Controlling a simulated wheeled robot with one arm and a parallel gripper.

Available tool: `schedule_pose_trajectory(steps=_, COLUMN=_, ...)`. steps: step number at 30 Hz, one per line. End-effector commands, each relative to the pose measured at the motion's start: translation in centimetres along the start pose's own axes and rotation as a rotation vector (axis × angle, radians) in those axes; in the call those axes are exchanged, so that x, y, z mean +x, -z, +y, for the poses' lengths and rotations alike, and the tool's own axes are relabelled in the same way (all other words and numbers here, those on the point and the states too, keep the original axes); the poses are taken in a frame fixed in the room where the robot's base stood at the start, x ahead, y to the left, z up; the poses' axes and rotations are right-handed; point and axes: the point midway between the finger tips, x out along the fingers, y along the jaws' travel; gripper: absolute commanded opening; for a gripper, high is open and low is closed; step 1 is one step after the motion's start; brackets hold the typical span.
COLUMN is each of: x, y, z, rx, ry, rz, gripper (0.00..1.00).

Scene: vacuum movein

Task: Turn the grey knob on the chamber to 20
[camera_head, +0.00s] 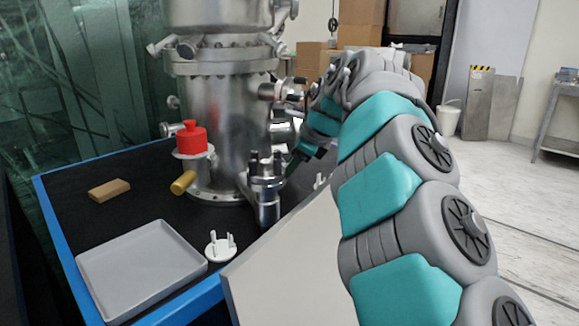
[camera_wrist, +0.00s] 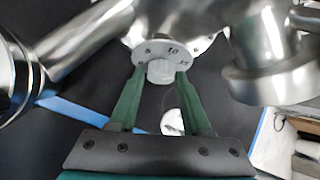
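The chamber (camera_head: 222,110) is a tall shiny metal vessel standing on the dark table. Fingers and dial hide the knob's pointer. In the head view, my gripper (camera_head: 292,160) is at the chamber's right side, mostly behind my arm, and the knob cannot be made out.
A red valve (camera_head: 191,139) and a brass-coloured cylinder (camera_head: 184,182) are at the chamber's left. A metal fitting (camera_head: 266,185) stands in front. A grey tray (camera_head: 140,265), a tan block (camera_head: 109,190) and a white pronged holder (camera_head: 220,250) lie on the table (camera_head: 70,215).

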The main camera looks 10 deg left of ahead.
Motion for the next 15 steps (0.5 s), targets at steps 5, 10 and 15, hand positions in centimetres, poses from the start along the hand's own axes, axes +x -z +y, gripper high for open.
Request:
schedule_pose_trajectory(steps=5, x=-0.03, y=-0.04, z=-0.03, rx=0.000, ry=0.001, rz=-0.001, gripper=0.70)
schedule_pose_trajectory(steps=10, x=-0.05, y=-0.06, z=-0.05, rx=-0.001, ry=0.002, rz=-0.002, gripper=0.72)
schedule_pose_trajectory(steps=15, x=-0.48, y=-0.03, z=-0.11, rx=0.000, ry=0.004, rz=-0.002, gripper=0.72)
